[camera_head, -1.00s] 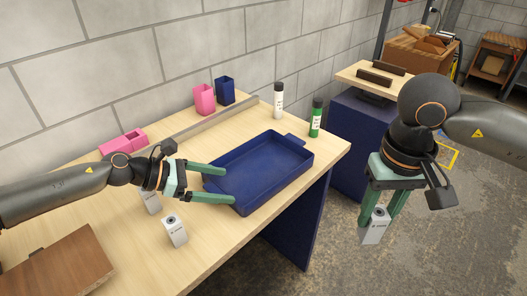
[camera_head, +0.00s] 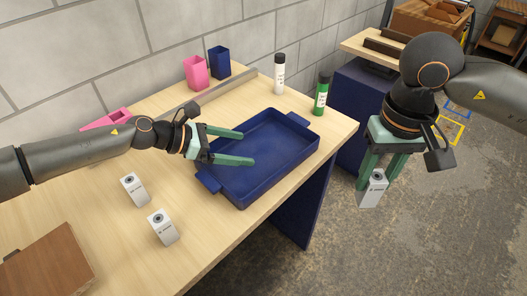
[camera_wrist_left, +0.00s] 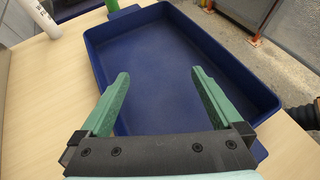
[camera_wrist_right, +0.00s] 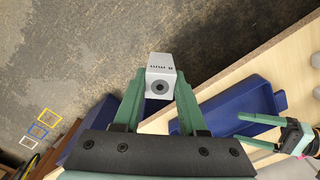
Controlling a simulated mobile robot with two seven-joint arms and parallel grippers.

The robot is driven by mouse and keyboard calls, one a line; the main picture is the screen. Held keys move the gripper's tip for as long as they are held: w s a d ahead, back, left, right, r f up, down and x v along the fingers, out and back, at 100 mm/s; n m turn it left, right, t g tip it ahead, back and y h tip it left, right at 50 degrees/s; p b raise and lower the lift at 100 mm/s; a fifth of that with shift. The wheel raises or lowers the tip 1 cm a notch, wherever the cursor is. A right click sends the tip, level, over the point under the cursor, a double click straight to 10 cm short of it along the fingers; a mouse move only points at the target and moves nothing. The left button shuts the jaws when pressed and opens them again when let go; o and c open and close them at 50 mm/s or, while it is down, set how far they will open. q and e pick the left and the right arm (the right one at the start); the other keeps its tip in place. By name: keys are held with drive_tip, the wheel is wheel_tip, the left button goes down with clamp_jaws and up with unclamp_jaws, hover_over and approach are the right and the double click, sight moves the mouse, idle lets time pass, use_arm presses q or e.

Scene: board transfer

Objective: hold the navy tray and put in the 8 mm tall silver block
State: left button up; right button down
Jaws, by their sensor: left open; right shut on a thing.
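The navy tray (camera_head: 268,150) lies on the wooden table near its right edge and looks empty. It also shows in the left wrist view (camera_wrist_left: 165,50). My left gripper (camera_head: 247,147) is open, its green fingers reaching over the tray's left part, apart from the walls. My right gripper (camera_head: 385,175) is shut on a silver block (camera_head: 372,190), held over the floor to the right of the table. In the right wrist view the block (camera_wrist_right: 160,75) sits between the fingertips, with part of a marking reading 8 mm. Two similar silver blocks (camera_head: 134,189) (camera_head: 163,227) stand on the table.
A brown wooden board (camera_head: 50,265) lies at the table's front left. A white bottle (camera_head: 280,75) and a green bottle (camera_head: 321,94) stand behind the tray. Pink (camera_head: 195,73) and navy (camera_head: 219,63) cups stand by the wall, behind a grey rail (camera_head: 205,97).

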sight(274, 153)
use_arm(q)
drive_tip(key=shift+b+x, duration=0.7)
drive_tip(key=shift+x, duration=1.65)
clamp_jaws()
drive_tip(key=c, duration=1.6)
unclamp_jaws()
unclamp_jaws()
drive_tip(key=shift+c, duration=0.4)
